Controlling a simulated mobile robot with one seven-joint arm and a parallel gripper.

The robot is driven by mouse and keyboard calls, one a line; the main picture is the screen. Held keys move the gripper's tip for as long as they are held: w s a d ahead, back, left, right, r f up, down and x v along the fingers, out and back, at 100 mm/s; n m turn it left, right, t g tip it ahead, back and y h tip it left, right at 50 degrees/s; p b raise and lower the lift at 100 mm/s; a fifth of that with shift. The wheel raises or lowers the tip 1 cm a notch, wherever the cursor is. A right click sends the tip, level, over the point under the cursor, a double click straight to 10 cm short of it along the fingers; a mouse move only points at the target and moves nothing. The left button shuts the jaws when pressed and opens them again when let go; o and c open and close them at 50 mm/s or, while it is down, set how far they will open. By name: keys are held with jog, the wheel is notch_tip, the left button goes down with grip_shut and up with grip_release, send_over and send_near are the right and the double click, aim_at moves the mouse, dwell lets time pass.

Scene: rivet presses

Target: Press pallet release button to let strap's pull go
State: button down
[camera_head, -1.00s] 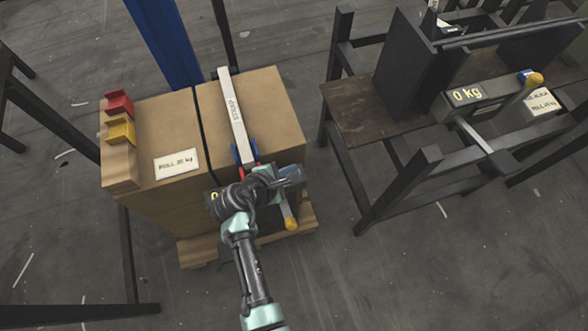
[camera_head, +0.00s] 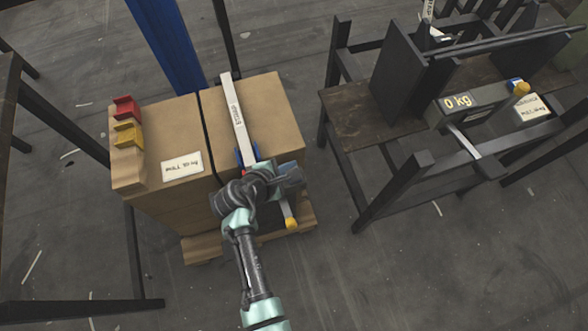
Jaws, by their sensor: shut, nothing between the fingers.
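A pale strap (camera_head: 234,112) lies over the top of a cardboard box load (camera_head: 268,115) on a wooden pallet (camera_head: 205,250). Its near end meets a blue bracket (camera_head: 240,157) at the box's front edge. A small red part (camera_head: 243,172) shows just below the bracket, mostly behind my wrist; I cannot tell whether it is the release button. A yellow-tipped lever (camera_head: 291,223) sticks out below my arm. My gripper (camera_head: 288,179) is at the box's front edge, over the strap tool, and is shut and empty. My wrist hides the tool's display and whatever the gripper touches.
Red (camera_head: 126,106) and yellow (camera_head: 128,134) holders sit on the box's left, beside a paper label (camera_head: 182,164). A blue post (camera_head: 165,45) stands behind. A dark bench (camera_head: 350,115) at right carries another tool with a "0 kg" display (camera_head: 458,101). Open floor lies in front.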

jog(key=shift+r+p, duration=1.1)
jog(key=shift+r, duration=0.3)
jog(key=shift+f, duration=0.1)
